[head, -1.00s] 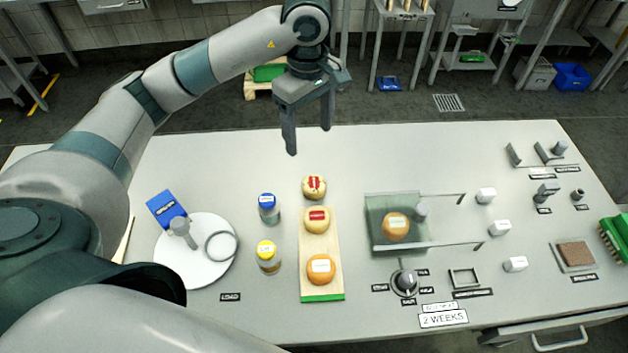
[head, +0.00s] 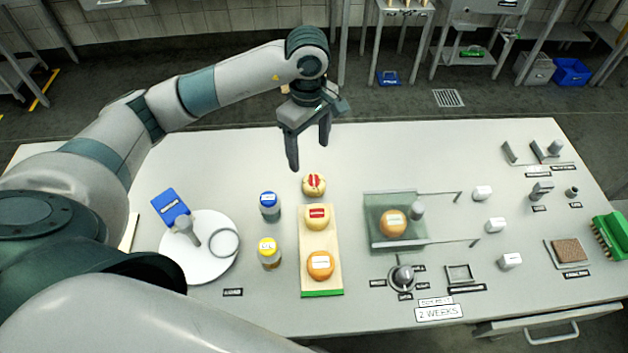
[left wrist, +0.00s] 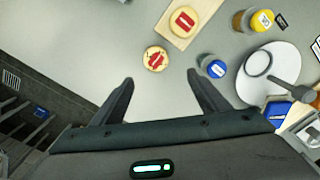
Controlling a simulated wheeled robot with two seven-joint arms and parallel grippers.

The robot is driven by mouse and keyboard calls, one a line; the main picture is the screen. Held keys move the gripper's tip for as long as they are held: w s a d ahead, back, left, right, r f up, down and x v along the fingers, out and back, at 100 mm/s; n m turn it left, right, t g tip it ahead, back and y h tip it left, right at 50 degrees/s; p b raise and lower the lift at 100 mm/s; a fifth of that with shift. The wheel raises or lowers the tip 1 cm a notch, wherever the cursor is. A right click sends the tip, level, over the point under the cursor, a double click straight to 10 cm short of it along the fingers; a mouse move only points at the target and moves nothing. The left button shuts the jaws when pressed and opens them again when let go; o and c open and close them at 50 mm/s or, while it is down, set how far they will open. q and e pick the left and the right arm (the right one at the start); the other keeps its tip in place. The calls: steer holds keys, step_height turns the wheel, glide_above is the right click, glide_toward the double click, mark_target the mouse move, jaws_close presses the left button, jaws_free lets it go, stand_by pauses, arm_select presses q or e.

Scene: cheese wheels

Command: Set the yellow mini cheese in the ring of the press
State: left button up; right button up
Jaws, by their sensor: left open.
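A small pale-yellow cheese with red markings (head: 314,185) sits on the table behind the board; it also shows in the left wrist view (left wrist: 155,58). A yellow cheese with a red label (head: 317,212) and an orange cheese with a white label (head: 320,265) sit on the wooden board (head: 334,245). A thin grey ring (head: 238,243) lies on a round white plate (head: 205,272) beside a grey post (head: 186,230); the ring appears empty. My left gripper (head: 309,155) is open and empty, above and behind the small cheese; its fingers also show in the left wrist view (left wrist: 160,78). My right gripper is not in view.
Blue-capped (head: 269,207) and yellow-capped (head: 269,254) jars stand between board and plate. A blue box (head: 170,207) stands behind the plate. A clear case (head: 380,241) holding an orange cheese is right of the board. The table's back left is clear.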

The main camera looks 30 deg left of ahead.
arm_select(q)
steer(key=p, duration=0.2)
glide_above(314, 181)
steer(key=f, duration=0.5)
steer(key=shift+s+a+f, duration=0.2)
steer(key=shift+s+a, duration=0.1)
steer(key=shift+a, duration=0.1)
steer(key=shift+f, duration=0.7)
steer(key=shift+p, duration=0.35)
steer(key=shift+w+d+f+p, duration=0.2)
steer(key=shift+d+f+p, duration=0.1)
steer(key=shift+f+p, duration=0.55)
step_height(314, 181, down, 3)
steer(key=shift+w+d+r+p, duration=0.1)
steer(key=shift+r+p, duration=0.05)
steer(key=shift+p, duration=0.75)
steer(key=shift+f, duration=0.35)
steer(key=shift+c, duration=0.3)
